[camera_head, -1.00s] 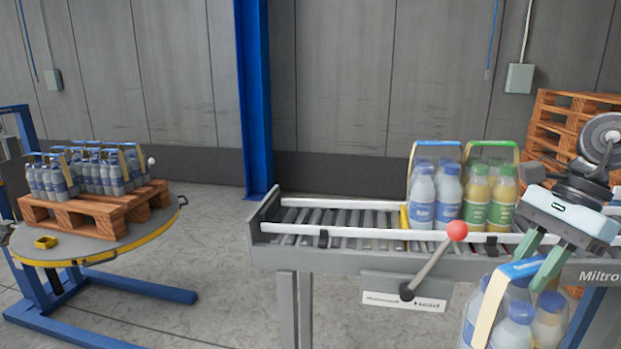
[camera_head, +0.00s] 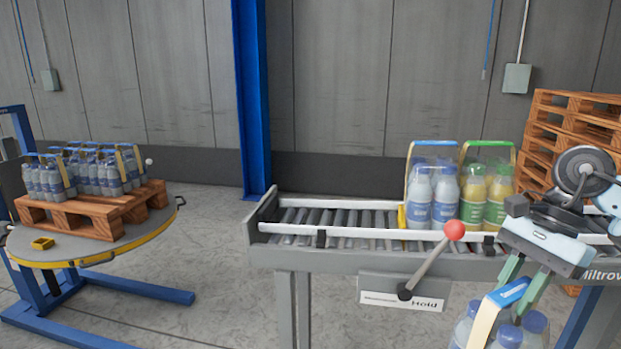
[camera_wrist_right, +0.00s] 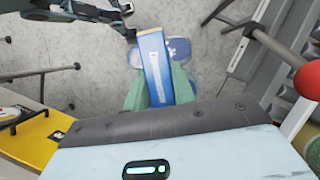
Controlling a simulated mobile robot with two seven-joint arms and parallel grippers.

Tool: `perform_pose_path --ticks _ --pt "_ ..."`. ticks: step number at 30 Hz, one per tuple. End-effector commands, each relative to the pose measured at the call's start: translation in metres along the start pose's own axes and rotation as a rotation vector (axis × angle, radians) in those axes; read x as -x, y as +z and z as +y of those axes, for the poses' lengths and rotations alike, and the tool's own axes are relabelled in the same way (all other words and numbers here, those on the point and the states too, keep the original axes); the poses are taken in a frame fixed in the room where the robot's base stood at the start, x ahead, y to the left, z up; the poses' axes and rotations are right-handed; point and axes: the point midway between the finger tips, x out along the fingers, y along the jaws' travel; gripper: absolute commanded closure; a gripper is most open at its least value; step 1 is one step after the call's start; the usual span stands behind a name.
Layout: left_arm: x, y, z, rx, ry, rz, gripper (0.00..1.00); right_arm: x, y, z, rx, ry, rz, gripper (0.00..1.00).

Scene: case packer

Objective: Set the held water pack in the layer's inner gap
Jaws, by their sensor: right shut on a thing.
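My right gripper (camera_head: 522,287) is shut on the blue handle of a water pack (camera_head: 500,330) at the lower right of the head view, in front of the conveyor. The pack has clear bottles with blue caps and its lower part is cut off by the frame. In the right wrist view the blue handle (camera_wrist_right: 157,75) lies between the green fingers, with blue caps beneath. The layer of water packs (camera_head: 80,172) stands on a wooden pallet (camera_head: 95,213) on the round turntable at the left, far from the gripper. Its inner gap is hard to make out.
A roller conveyor (camera_head: 345,242) carries a blue-capped pack (camera_head: 433,195) and a green-and-yellow pack (camera_head: 486,195). A lever with a red knob (camera_head: 454,230) sticks up at its front. A blue column (camera_head: 252,100) stands behind. Open floor lies between the turntable (camera_head: 100,255) and conveyor.

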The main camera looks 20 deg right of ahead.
Motion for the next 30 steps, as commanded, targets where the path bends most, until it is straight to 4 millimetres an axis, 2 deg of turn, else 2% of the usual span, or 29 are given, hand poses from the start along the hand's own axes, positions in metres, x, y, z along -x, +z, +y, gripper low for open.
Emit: perform_pose_path --ticks 5,13,21,30 --pt "0.0 0.0 0.0 0.0 0.0 0.0 1.0 -0.027 0.002 -0.003 0.105 0.037 -0.005 1.0" --pt "0.0 -0.001 0.0 0.0 0.0 0.001 1.0 -0.094 0.018 -0.012 0.389 0.152 -0.007 1.0" --pt "0.0 -0.001 0.0 0.0 0.0 0.002 1.0 -0.161 0.059 -0.021 0.773 0.311 -0.004 1.0" --pt "0.0 -0.001 0.0 0.0 0.0 0.002 1.0 -0.212 0.111 -0.026 1.195 0.487 -0.001 1.0"
